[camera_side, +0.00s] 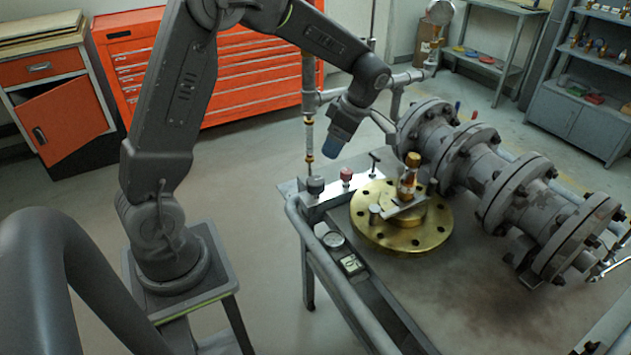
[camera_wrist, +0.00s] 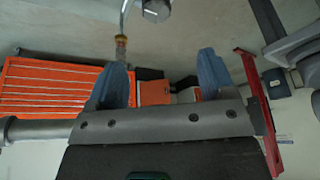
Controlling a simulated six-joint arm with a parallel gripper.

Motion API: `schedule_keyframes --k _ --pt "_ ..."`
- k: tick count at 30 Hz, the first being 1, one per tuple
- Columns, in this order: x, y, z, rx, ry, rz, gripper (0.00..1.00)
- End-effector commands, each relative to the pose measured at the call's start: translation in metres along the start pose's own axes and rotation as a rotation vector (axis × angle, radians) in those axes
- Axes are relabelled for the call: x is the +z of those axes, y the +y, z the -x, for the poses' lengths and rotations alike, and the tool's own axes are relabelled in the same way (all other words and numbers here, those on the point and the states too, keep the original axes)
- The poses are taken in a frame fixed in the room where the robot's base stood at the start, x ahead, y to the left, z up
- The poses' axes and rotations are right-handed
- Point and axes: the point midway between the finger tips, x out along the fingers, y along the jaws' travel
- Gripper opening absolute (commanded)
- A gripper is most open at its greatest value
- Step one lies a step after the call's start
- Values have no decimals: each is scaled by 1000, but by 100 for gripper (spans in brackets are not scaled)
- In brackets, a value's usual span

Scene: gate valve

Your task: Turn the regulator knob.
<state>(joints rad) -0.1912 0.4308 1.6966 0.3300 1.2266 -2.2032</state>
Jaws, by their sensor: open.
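A small panel on the near-left edge of the bench carries a dark round knob (camera_side: 316,185), a red knob (camera_side: 346,175) and a black T-handle (camera_side: 375,158). I cannot tell which of these is the regulator knob. My gripper (camera_side: 343,143) hangs above the panel, clear of all three, with its blue fingers pointing down. In the wrist view my gripper (camera_wrist: 161,78) has its two blue fingers wide apart with nothing between them. No knob can be made out for certain in the wrist view; a grey rounded part (camera_wrist: 157,9) shows at its top edge.
A brass flange (camera_side: 375,232) with a glass-and-brass fitting (camera_side: 408,175) sits right of the panel. A thick flanged grey pipe (camera_side: 490,165) lies behind it. A thin vertical pipe (camera_side: 309,125) stands close left of my gripper. An orange drawer cabinet (camera_side: 250,75) is behind.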

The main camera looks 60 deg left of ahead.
Motion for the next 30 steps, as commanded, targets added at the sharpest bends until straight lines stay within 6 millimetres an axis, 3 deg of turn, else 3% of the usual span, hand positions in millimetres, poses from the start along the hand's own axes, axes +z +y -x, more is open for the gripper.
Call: schedule_keyframes --k 8,24,30 --pt "2 9 -23 -22 31 108 76" --pt "-1 6 -124 -24 31 104 76" --pt "-2 6 -145 -22 29 104 76"
